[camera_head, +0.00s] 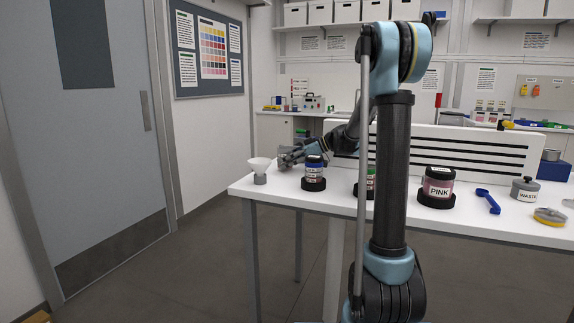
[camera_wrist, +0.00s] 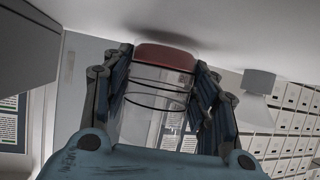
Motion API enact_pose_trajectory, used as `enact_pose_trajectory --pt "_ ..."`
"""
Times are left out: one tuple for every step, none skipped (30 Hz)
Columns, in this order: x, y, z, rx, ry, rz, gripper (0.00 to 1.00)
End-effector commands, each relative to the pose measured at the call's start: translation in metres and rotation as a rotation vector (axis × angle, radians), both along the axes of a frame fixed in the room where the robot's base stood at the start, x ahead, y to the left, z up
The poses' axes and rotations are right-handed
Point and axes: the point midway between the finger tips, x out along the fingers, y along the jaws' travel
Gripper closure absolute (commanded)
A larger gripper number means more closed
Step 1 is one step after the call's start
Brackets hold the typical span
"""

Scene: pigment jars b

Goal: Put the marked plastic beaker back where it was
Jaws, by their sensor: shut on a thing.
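The plastic beaker (camera_wrist: 150,110) is clear with dark rings around it and a red part (camera_wrist: 165,57) at its table end. It shows in the wrist view, which is upside down, between the fingers of my gripper (camera_wrist: 160,100). The fingers are shut on its sides. A dark shadow lies on the white table top (camera_wrist: 90,18) beside the red part; I cannot tell whether the beaker touches the table. In the head view my gripper (camera_head: 292,156) is low over the table's left end, behind the blue-banded jar (camera_head: 314,171). I cannot make out the beaker there.
A white funnel-shaped piece (camera_head: 259,168) stands left of my gripper, near the table edge. A green-banded jar (camera_head: 370,180), partly behind my arm, and a pink jar (camera_head: 438,183) stand on black bases. A blue scoop (camera_head: 488,201) and a waste pot (camera_head: 525,189) are farther right. A slotted white panel (camera_head: 480,150) stands behind.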

Motion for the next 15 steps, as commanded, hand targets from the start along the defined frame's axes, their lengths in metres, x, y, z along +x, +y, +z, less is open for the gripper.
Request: enact_pose_trajectory --pt "-0.0001 0.0 -0.0041 0.0 0.0 0.0 0.71" --pt "-0.0002 0.0 -0.0056 0.0 0.0 0.0 0.71" --pt "-0.0003 0.0 -0.0068 0.0 0.0 0.0 0.71" --pt "-0.0002 -0.0001 -0.0072 0.0 0.0 0.0 0.71" --pt "-0.0002 -0.0001 -0.0072 0.0 0.0 0.0 0.71" --pt "-0.0002 -0.0002 -0.0071 0.0 0.0 0.0 0.71" --pt "-0.0002 -0.0002 -0.0071 0.0 0.0 0.0 0.71" --pt "-0.0002 -0.0001 -0.007 0.0 0.0 0.0 0.71" --pt "-0.0002 -0.0002 -0.007 0.0 0.0 0.0 0.71" --pt "-0.0002 -0.0002 -0.007 0.0 0.0 0.0 0.71" --pt "-0.0001 -0.0002 -0.0072 0.0 0.0 0.0 0.71" --pt "-0.0001 -0.0002 -0.0079 0.0 0.0 0.0 0.71" --pt "0.0 -0.0002 -0.0079 0.0 0.0 0.0 0.42" --pt "0.0 -0.0003 -0.0077 0.0 0.0 0.0 0.35" --pt "0.0 -0.0003 -0.0077 0.0 0.0 0.0 0.27"
